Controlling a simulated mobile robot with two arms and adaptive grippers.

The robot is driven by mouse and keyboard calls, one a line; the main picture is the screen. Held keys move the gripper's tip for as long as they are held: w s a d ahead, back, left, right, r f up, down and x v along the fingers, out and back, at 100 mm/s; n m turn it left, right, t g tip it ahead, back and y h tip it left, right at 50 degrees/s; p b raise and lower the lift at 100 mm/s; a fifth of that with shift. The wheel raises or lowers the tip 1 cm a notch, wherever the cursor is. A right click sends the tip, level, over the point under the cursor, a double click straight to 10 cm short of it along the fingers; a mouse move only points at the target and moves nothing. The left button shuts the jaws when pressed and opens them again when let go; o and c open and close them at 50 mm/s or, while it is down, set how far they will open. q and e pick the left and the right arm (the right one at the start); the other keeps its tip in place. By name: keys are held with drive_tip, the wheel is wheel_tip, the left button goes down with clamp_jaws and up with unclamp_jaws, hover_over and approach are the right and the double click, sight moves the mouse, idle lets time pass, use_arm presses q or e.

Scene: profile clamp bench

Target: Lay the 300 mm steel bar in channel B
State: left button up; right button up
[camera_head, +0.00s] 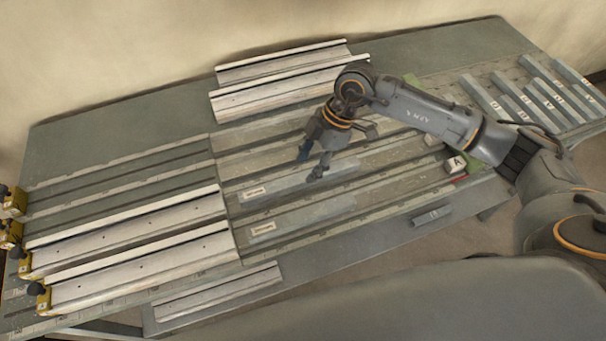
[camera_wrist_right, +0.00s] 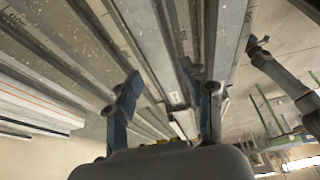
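My right gripper (camera_head: 310,166) is over the middle of the bench. In the right wrist view its two fingers (camera_wrist_right: 165,92) stand apart with nothing held between them. Two flat grey bars with pale labels lie below it in the bench channels: a rear bar (camera_head: 310,181) close under the fingertips and a front bar (camera_head: 305,213). More labelled grey bars (camera_head: 515,97) lie in a group at the right. The lengths on the labels are too small to read, so I cannot tell which is the 300 mm bar. Channel B's mark is not readable. My left gripper is not in view.
Pale profiles (camera_head: 140,223) lie at the left against yellow clamps (camera_head: 24,263). More profiles (camera_head: 285,78) lie at the back. A white block marked A (camera_head: 455,164) stands at the channels' right end. A short grey piece (camera_head: 431,215) and a pale profile (camera_head: 218,291) are at the front.

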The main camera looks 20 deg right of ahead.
drive_tip(key=b+v, duration=0.1)
drive_tip(key=v, duration=0.6)
drive_tip(key=shift+r, duration=0.45)
